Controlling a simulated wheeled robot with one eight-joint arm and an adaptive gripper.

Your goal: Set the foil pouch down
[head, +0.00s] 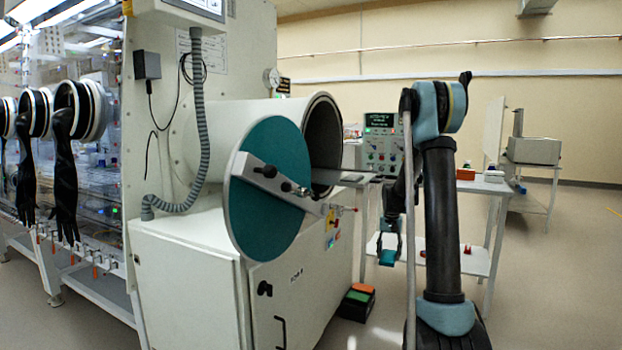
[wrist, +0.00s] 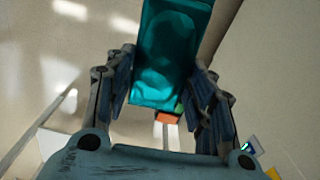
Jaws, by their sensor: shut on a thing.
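The foil pouch (wrist: 165,60) is a shiny teal packet with a rounded bulge, between the two fingers of my gripper (wrist: 162,88) in the wrist view. My gripper is shut on it. In the head view my gripper (head: 389,240) hangs low in front of the white side table (head: 470,262), pointing down, with a small teal part of the pouch (head: 387,258) below its fingers. The pouch appears to be in the air, above the floor. Part of it is hidden by the fingers, and its far end leaves the wrist view at the top.
A round teal hatch door (head: 262,195) stands open before the white antechamber cylinder (head: 250,120). A pedal box (head: 357,302) with green and orange tops lies on the floor. A control box (head: 381,145) stands behind my arm. Open floor lies at the right.

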